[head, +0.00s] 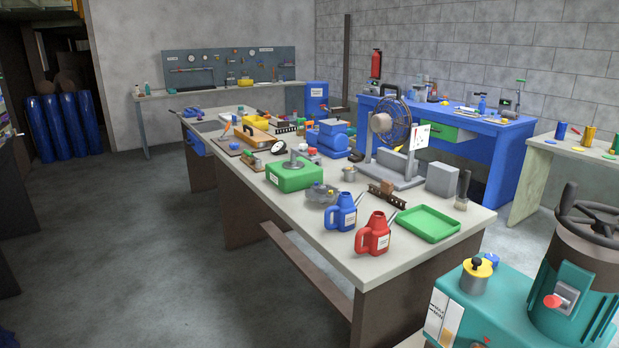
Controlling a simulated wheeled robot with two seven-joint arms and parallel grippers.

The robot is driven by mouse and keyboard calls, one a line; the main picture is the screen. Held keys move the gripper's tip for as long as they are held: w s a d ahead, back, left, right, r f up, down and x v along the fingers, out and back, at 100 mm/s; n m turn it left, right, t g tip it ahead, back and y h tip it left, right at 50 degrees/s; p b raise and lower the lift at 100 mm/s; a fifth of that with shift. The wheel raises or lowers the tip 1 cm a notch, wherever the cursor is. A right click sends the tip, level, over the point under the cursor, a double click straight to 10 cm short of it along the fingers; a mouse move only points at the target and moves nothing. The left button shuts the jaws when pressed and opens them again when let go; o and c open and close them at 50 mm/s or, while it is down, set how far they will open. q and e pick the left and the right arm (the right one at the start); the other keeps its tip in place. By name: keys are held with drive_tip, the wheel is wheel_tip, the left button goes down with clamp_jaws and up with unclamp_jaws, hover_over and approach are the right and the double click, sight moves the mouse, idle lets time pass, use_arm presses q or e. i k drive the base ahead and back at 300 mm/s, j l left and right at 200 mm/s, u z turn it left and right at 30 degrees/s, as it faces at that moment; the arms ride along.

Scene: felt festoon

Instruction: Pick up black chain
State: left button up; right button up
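On the long workbench (336,232) in the middle, a dark notched strip (378,195) lies near a brown block, behind the blue and red cans. It may be the black chain, but it is too small to tell. A second dark strip (287,129) lies farther back on the same bench and is also unclear. Neither of my grippers is in view.
The bench holds a blue can (341,213), a red can (373,236), a green tray (428,223), a green box (290,176) and a fan (391,122). A teal machine (556,300) stands at front right. The floor (130,240) at left is clear.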

sight(291, 130)
drive_tip(key=i+j+u, duration=0.5)
drive_tip(key=i+u, duration=0.55)
drive_tip(key=i, duration=0.2)
drive_tip(key=i+j+z, duration=0.15)
drive_tip(key=i, duration=0.55)
drive_tip(key=i+j+z, duration=0.1)
drive_tip(key=i, duration=0.6)
drive_tip(key=i+z, duration=0.75)
drive_tip(key=i+j+z, duration=0.2)
drive_tip(key=i+z, duration=0.3)
drive_tip(key=z, duration=0.25)
drive_tip(key=j+z, duration=0.3)
drive_tip(key=k+j+z, duration=0.1)
drive_tip(key=j+z, duration=0.2)
drive_tip(key=k+j+z, duration=0.15)
drive_tip(key=j+z, duration=0.15)
drive_tip(key=j, duration=0.15)
drive_tip(key=k+j, duration=0.15)
drive_tip(key=j, duration=0.25)
drive_tip(key=k+j+z, duration=0.1)
drive_tip(key=j, duration=0.3)
drive_tip(key=k+j, duration=0.2)
drive_tip(key=j, duration=0.2)
drive_tip(key=k+j+z, duration=0.1)
drive_tip(key=j, duration=0.3)
drive_tip(key=k+j, duration=0.25)
drive_tip(key=k+j+z, duration=0.15)
drive_tip(key=j, duration=0.35)
